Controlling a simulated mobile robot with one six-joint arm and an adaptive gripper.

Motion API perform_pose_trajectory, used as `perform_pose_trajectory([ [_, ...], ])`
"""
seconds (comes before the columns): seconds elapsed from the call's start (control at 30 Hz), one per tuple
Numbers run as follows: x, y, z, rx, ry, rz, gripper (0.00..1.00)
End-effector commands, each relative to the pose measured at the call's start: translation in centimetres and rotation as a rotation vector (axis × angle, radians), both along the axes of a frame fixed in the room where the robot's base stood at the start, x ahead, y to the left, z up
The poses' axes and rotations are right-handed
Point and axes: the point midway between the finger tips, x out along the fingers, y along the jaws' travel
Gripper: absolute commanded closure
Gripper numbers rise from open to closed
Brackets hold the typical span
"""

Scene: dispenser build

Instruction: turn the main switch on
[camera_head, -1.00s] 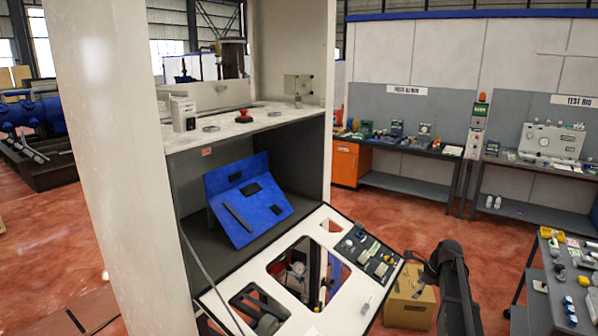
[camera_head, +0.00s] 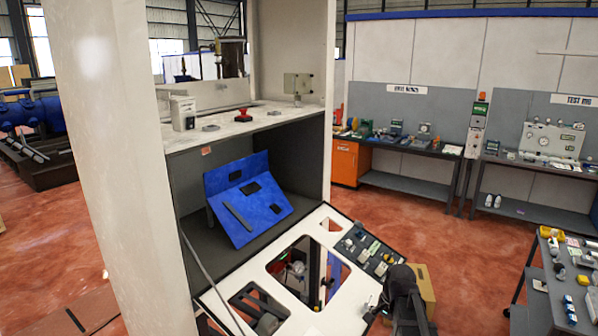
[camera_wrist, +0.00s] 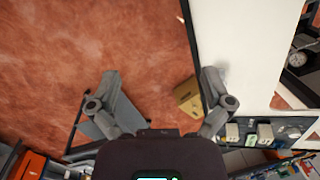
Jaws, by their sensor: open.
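The sloped white panel (camera_head: 318,318) of the cabinet carries a dark control strip (camera_head: 366,254) along its right side, with several small switches and labels. I cannot tell which of these is the main switch. In the wrist view the strip (camera_wrist: 285,128) is at the lower right, with two pale block-shaped controls (camera_wrist: 264,133) on it. My gripper (camera_wrist: 160,78) is open and empty, its fingers spread above the floor and the panel's edge. The right finger overlaps the white panel in that view.
A cardboard box (camera_head: 425,290) stands on the floor behind my arm. The white cabinet (camera_head: 110,150) has a shelf with a red button (camera_head: 243,115) and a tilted blue plate (camera_head: 248,200) below it. A workbench (camera_head: 562,285) is at right. Open red floor lies between.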

Motion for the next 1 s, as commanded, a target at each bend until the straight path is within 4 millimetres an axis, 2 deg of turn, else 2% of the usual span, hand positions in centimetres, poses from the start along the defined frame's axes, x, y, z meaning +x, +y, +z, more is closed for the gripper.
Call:
perform_pose_trajectory([
  [0.03,-1.8,1.2,0.0,-0.017,-0.003,0.087,0.00],
  [0.2,-5.4,3.5,-0.1,-0.074,-0.014,0.373,0.00],
  [0.5,-9.5,5.7,-0.2,-0.132,-0.015,0.705,0.00],
  [0.73,-11.8,6.5,-0.2,-0.160,-0.011,0.884,0.00],
  [0.8,-11.4,6.4,-1.4,-0.159,-0.010,0.876,0.00],
  [1.0,-11.3,6.4,-3.3,-0.158,-0.011,0.873,0.00],
])
